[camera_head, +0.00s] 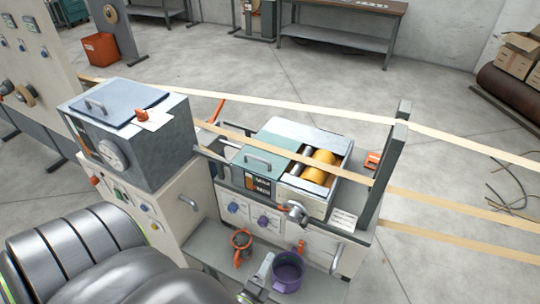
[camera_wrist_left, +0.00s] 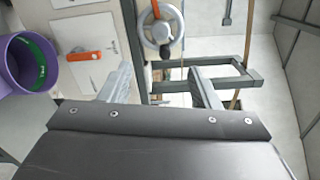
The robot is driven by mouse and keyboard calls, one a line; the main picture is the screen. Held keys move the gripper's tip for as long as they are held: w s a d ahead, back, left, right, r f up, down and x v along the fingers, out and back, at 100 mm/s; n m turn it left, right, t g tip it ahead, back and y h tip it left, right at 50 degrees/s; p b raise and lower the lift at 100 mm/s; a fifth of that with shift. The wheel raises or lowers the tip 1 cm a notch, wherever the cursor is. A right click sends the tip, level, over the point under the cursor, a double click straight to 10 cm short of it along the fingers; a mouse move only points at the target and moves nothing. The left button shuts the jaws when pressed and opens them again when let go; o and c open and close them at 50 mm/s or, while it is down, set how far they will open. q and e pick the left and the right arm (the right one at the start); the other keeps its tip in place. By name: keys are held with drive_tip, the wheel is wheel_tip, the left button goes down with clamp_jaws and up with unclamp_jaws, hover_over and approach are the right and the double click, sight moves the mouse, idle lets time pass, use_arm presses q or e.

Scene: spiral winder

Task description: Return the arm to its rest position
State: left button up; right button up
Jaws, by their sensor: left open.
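My left arm comes in from the lower left of the head view. My left gripper (camera_head: 262,277) is near the bottom edge, just left of the purple mug (camera_head: 289,270) in that picture. In the left wrist view the two fingers of the gripper (camera_wrist_left: 162,78) stand apart with nothing seen held between them. The purple mug also shows in the wrist view (camera_wrist_left: 12,75), at the upper left, apart from the fingers. My right gripper is not in view.
The winder has a grey box (camera_head: 135,140), a tray with yellow rollers (camera_head: 320,167) and a crank (camera_head: 294,212). An orange cup-like item (camera_head: 242,245) stands on the lower shelf. Tan strips (camera_head: 445,197) run across to the right past a grey post (camera_head: 388,170).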

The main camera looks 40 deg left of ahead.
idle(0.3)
use_arm(q)
drive_tip(key=s+f+n+g+h+b, duration=0.2)
drive_tip(key=s+f+n+g, duration=0.2)
drive_tip(key=f, duration=0.6)
drive_tip(key=s+f+n+g+h+b, duration=0.1)
drive_tip(key=s+f+n+g, duration=0.25)
drive_tip(key=f, duration=0.55)
drive_tip(key=s+a+f+n+g+b, duration=0.1)
drive_tip(key=s+f+n+g, duration=0.3)
drive_tip(key=s, duration=0.6)
drive_tip(key=s+f+n+g+b, duration=0.1)
drive_tip(key=s+f+n+g, duration=0.3)
drive_tip(key=s+f, duration=0.5)
drive_tip(key=shift+s+a+f+n+g+b, duration=0.35)
drive_tip(key=shift+s+n, duration=0.35)
drive_tip(key=shift+n, duration=0.35)
